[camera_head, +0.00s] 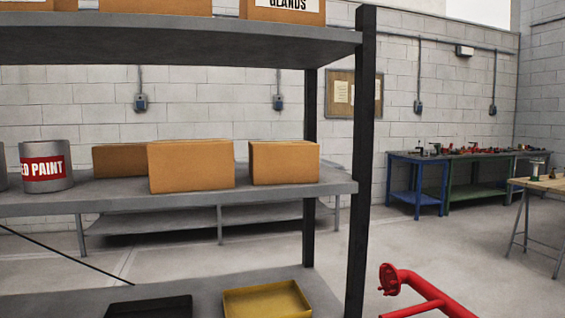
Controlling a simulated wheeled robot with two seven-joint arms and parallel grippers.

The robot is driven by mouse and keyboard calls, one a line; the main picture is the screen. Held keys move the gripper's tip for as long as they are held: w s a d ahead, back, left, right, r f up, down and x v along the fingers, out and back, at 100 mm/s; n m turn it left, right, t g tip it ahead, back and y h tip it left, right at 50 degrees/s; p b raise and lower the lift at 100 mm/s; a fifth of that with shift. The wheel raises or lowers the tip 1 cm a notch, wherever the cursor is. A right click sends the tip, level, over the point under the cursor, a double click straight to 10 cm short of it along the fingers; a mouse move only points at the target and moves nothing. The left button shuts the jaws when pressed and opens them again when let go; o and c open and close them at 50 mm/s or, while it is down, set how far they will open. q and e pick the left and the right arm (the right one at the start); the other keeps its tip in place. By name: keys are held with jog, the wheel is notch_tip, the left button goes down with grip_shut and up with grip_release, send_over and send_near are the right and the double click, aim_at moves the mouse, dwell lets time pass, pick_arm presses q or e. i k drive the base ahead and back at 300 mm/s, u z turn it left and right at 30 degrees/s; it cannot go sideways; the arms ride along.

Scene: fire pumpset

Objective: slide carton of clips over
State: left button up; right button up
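Three plain brown cartons stand on the middle shelf (90,199) of a grey rack in the head view. The front carton (191,168) is the largest in view and stands near the shelf's front edge. A second carton (284,164) stands to its right, near the rack's black post, with a gap between them. A third carton (119,160) is behind and to the left, partly hidden by the front one. No label shows on these cartons, so I cannot tell which holds clips. Neither of my grippers is in view.
A paint can (46,168) stands left on the same shelf. The upper shelf (180,43) carries more cartons, one marked "GLANDS" (289,10). A yellow tray (267,300) and a dark tray (150,307) lie below. The black post (362,160) bounds the right; red pipe (425,292) lies beyond.

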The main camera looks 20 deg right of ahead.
aim_at(294, 161)
jog(key=z, duration=2.3)
jog(key=i, duration=2.1)
jog(key=u, duration=1.25)
